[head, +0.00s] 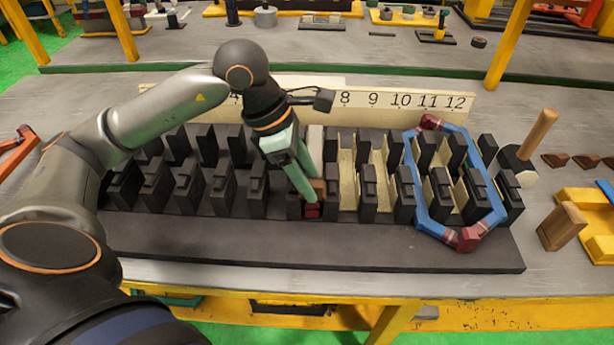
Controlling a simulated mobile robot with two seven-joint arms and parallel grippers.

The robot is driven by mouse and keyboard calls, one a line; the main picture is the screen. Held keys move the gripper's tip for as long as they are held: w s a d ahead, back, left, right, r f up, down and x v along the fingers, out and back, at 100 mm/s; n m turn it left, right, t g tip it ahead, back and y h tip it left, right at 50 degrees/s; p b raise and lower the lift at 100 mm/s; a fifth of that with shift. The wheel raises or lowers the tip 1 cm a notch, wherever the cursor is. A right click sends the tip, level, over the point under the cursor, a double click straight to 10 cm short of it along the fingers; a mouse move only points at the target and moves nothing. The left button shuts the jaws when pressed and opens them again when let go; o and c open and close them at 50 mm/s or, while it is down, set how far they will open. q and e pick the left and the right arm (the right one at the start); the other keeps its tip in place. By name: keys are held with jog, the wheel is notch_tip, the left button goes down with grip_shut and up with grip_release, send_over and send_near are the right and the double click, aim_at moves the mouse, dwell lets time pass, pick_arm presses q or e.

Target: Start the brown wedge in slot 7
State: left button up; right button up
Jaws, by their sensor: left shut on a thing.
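My left gripper (311,192), with pale green fingers, reaches down over the middle of the dark stator block (310,240). It is shut on the small brown wedge (319,187), which is partly hidden by the fingers. The wedge is low at the near end of a slot, left of the slot under the number 8. A dark red piece (312,210) shows just below the fingertips, at the front of that slot. I cannot tell whether the wedge has entered the slot. The arm covers the number 7 on the cream number strip (400,87). My right gripper is not in view.
A blue coil with red ends (463,138) lies around teeth at the right. A mallet (532,140), several brown wedges (555,160), a wooden block (562,227) and a yellow tray (600,250) are right of the block. Slots right of the gripper have cream liners.

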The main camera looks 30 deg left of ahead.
pick_arm(q)
jog(key=shift+w+a, duration=0.1)
jog(key=o, duration=1.4)
jog(key=shift+o, duration=0.2)
jog(key=p+v, duration=0.1)
jog(key=v, duration=1.1)
jog(key=shift+r, duration=0.25)
